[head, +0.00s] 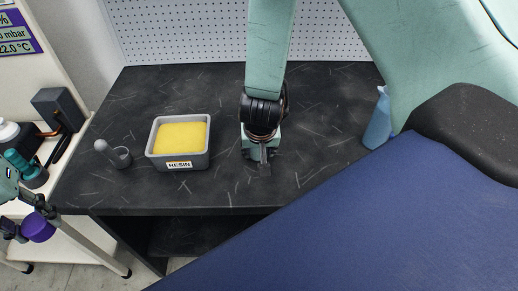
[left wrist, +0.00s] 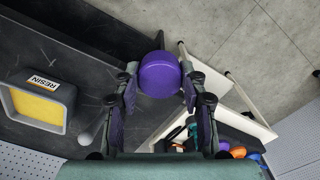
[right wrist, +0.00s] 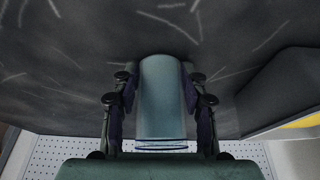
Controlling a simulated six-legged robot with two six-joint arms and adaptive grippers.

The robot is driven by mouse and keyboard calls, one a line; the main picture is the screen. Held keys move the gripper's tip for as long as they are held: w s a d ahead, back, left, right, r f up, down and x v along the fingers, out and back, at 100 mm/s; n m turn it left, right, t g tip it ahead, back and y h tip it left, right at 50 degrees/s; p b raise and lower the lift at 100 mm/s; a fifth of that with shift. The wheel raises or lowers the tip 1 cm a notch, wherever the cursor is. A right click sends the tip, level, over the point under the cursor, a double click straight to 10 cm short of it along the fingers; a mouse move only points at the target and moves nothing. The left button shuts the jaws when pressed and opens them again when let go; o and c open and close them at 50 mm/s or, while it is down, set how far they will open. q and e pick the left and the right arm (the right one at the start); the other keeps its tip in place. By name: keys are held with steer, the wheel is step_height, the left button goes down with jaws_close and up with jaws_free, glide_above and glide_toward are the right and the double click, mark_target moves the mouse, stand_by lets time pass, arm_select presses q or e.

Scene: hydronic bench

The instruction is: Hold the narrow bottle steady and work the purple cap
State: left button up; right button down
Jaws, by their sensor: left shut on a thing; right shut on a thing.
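The purple cap (head: 38,228) is in my left gripper (head: 30,215) at the left edge of the head view, off the dark bench's front-left corner. In the left wrist view the cap (left wrist: 160,74) sits between both fingertips, clear of any bottle. My right gripper (head: 262,160) points down over the middle of the bench. In the right wrist view its fingers are shut on the sides of a grey-teal cylinder, the narrow bottle (right wrist: 161,95). In the head view the arm and gripper mostly hide this bottle.
A grey tray labelled RESIN (head: 180,164) with a yellow filling stands left of my right gripper. A small grey cup with a ball-ended rod (head: 121,157) is left of it. A blue bottle (head: 378,122) stands at the bench's right. A white side table (head: 75,225) is at left.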

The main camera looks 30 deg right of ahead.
steer(key=shift+s+f, duration=0.25)
arm_select(q)
steer(key=shift+r+p, duration=0.3)
steer(key=shift+p, duration=0.05)
stand_by(0.4)
stand_by(0.6)
arm_select(e)
steer(key=c, duration=0.6)
jaws_free()
steer(key=shift+w+r, duration=0.1)
steer(key=shift+c, duration=0.2)
